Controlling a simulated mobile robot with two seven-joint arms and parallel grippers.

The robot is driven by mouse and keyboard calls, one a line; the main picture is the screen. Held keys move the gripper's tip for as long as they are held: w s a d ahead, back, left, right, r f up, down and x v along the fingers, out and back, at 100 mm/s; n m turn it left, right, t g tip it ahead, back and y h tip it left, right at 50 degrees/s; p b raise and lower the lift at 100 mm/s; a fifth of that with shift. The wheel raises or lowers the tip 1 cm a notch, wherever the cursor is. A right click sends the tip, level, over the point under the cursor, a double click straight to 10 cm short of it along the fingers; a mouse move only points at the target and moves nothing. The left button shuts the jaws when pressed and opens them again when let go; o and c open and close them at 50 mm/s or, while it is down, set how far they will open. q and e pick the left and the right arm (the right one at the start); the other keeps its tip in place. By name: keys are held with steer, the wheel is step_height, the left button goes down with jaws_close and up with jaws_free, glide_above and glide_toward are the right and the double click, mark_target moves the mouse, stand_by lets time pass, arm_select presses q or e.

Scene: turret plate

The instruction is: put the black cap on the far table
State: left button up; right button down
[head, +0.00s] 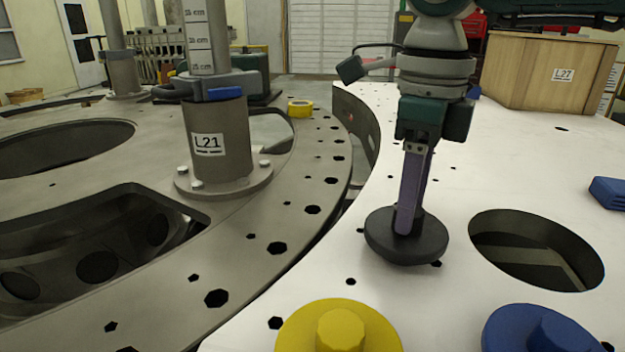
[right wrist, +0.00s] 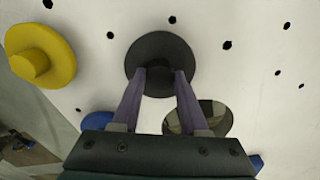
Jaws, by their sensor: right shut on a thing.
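The black cap (head: 394,245) is a round disc at or just above the white plate in the head view, left of a large round hole. My right gripper (head: 408,222) points down from above and is shut on the cap. In the right wrist view both purple fingers of my right gripper (right wrist: 160,78) reach the middle of the black cap (right wrist: 160,50). I cannot tell whether the cap touches the plate. My left gripper is not in view. No separate far table can be made out for certain.
A yellow cap (head: 338,328) and a blue cap (head: 535,332) stand at the near edge. The large hole (head: 537,250) is right of the black cap. A wooden box (head: 548,72) stands at the back right. A grey post labelled L21 (head: 218,140) stands left, on the grey ring.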

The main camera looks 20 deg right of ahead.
steer(key=shift+c, duration=2.2)
jaws_free()
steer(key=shift+f, duration=0.1)
step_height(320, 180, up, 12)
steer(key=shift+r, duration=0.2)
